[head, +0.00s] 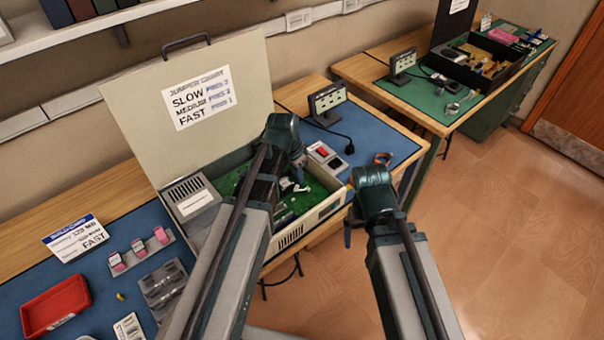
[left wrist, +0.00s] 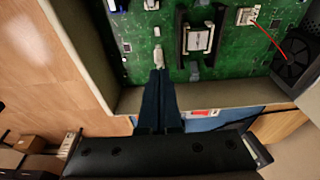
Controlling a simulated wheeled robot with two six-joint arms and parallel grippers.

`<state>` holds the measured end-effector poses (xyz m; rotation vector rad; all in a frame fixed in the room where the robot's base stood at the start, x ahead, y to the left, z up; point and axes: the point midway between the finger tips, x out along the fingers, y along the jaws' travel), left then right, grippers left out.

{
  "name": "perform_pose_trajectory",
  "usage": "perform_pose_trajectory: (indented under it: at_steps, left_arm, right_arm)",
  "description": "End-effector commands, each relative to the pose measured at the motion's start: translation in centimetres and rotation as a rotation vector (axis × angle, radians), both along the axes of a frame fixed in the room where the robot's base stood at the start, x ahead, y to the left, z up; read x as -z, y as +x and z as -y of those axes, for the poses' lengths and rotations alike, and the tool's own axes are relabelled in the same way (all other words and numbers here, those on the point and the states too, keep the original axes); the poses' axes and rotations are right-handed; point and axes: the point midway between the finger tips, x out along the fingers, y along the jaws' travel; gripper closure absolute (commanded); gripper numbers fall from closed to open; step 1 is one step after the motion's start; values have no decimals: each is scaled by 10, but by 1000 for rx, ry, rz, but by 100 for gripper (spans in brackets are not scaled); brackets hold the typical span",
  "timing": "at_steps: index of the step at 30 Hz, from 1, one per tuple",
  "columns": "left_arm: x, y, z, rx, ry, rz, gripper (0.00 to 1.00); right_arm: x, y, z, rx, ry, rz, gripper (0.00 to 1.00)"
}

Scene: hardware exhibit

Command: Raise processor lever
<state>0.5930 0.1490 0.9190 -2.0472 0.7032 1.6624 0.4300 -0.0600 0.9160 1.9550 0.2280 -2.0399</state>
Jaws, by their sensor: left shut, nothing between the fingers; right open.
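The open computer case (head: 322,208) holds a green circuit board (head: 312,195), also seen in the left wrist view (left wrist: 230,70). On the board sits a silver processor (left wrist: 199,38) in a black frame. Another pale upright piece (left wrist: 157,55) is left of the frame; I cannot tell which is the lever. My left gripper (left wrist: 158,72) is shut and empty, its tips at or just short of the left pale piece; contact is unclear. My right gripper (head: 348,235) is open, hanging outside the case at its right.
The case lid (head: 200,110) stands open behind, with a jumper chart. A red tray (head: 55,305) and small parts lie on the blue mat at left. A small switch box (head: 325,158) stands right of the case. A fan (left wrist: 295,62) and red wire are inside.

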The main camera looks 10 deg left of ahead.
Motion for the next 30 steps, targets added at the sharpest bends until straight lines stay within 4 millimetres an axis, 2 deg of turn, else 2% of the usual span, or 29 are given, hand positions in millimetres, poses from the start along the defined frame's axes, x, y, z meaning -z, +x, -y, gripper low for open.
perform_pose_trajectory:
  at_steps: [2,13,30]
  left_arm:
    - [6,-3,-1,0,0,0,100]
    - [5,-3,-2,1,0,1,100]
    - [10,-8,-6,1,-51,63,100]
  right_arm:
    - [6,0,0,0,0,0,5]
    - [5,0,0,0,0,0,5]
    - [14,0,0,0,0,0,5]
